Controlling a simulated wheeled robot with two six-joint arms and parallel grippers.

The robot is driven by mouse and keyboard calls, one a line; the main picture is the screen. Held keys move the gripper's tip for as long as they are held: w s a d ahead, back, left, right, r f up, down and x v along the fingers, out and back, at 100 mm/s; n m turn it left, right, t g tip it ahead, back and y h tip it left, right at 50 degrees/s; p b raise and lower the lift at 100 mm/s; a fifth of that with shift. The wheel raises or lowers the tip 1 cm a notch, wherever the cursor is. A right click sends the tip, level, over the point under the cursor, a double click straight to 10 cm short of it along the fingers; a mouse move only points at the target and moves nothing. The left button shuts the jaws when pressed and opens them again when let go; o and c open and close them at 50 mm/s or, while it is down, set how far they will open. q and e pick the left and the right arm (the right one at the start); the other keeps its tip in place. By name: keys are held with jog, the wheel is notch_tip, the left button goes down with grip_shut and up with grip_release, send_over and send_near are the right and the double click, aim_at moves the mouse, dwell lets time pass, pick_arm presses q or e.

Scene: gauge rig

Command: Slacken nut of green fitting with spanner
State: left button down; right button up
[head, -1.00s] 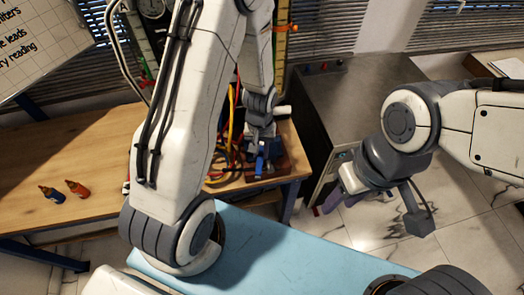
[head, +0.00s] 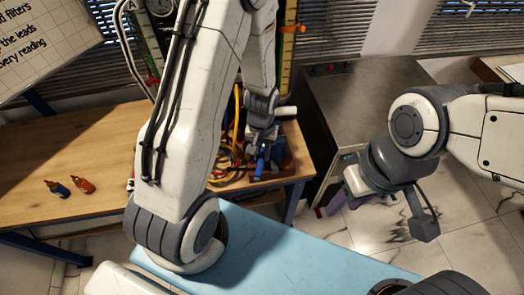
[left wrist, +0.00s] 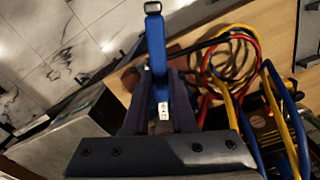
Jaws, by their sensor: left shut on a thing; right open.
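My left gripper (head: 261,152) is shut on a blue spanner (head: 260,172), held above the right end of the wooden bench. In the left wrist view the blue spanner (left wrist: 158,62) stands between the two dark fingers (left wrist: 161,108), with a grey end pointing away from the gripper. My right gripper (head: 342,200) is open and empty, over the floor by the grey cabinet. I cannot make out the green fitting or its nut; my left arm covers part of the rig.
Red, yellow and blue cables (left wrist: 235,60) lie coiled near the spanner. A grey metal cabinet (head: 365,95) stands right of the bench. A gauge rig (head: 139,35) rises behind my left arm.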

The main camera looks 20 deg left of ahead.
aim_at(259, 168)
pick_arm(q)
jog(key=shift+s+d, duration=0.2)
jog(key=shift+s, duration=0.9)
jog(key=shift+s+d, duration=0.2)
jog(key=shift+s, duration=0.85)
jog(key=shift+r+p, duration=1.85)
jog(key=shift+r, duration=0.45)
jog(key=shift+f, duration=0.15)
